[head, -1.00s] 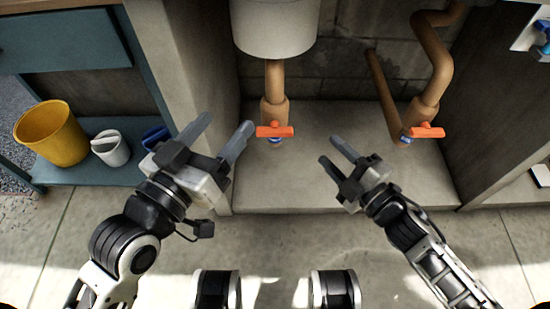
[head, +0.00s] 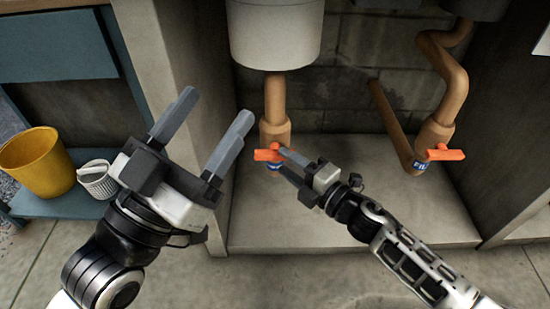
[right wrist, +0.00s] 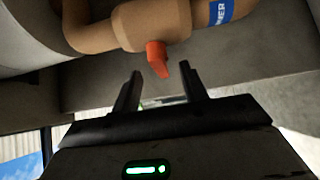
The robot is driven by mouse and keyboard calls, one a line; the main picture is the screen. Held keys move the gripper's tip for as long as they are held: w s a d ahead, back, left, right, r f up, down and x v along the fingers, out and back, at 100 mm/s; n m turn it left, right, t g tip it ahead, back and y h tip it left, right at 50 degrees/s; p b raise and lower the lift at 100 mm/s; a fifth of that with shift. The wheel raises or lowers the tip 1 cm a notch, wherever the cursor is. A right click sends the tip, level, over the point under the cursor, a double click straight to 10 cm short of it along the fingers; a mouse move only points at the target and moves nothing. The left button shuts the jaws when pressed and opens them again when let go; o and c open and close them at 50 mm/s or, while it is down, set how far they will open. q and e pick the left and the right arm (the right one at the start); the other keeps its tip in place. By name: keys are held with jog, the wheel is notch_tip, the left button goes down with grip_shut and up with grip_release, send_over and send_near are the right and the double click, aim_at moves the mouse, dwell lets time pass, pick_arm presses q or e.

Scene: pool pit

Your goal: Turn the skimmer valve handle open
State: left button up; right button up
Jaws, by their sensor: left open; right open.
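The skimmer valve has an orange handle (head: 264,155) on the left tan pipe, under a pale cylinder. It lies crosswise in the head view. The right wrist view shows the handle (right wrist: 157,57) with a blue label (right wrist: 221,10) ending in "MER". My right gripper (head: 277,161) is open at this valve, its fingers hiding part of the handle and label. In the right wrist view the handle's end shows just beyond and between the open fingertips (right wrist: 160,76); I cannot tell whether they touch. My left gripper (head: 216,105) is open and empty, left of the valve.
A second orange handle (head: 444,154) is on the right pipe, by a blue label starting "FIL". A concrete wall (head: 170,80) stands left of the pit. A yellow bucket (head: 38,165) and a white pail (head: 97,180) sit on a blue shelf at left.

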aim_at(280, 158)
pick_arm(q)
jog(key=shift+s+d+r+m+h+b, duration=0.1)
jog(key=shift+s+r+m+h+b, duration=0.15)
jog(key=shift+r+m+h, duration=0.4)
jog(key=shift+s+r+m+h+b, duration=0.25)
jog(key=shift+r+m+h, duration=0.2)
jog(key=shift+m+h, duration=0.4)
pick_arm(e)
jog(key=shift+x, duration=2.3)
grip_shut()
pick_arm(q)
jog(key=shift+w+r+p, duration=0.1)
jog(key=shift+p, duration=0.2)
pick_arm(e)
jog(key=shift+r, duration=0.1)
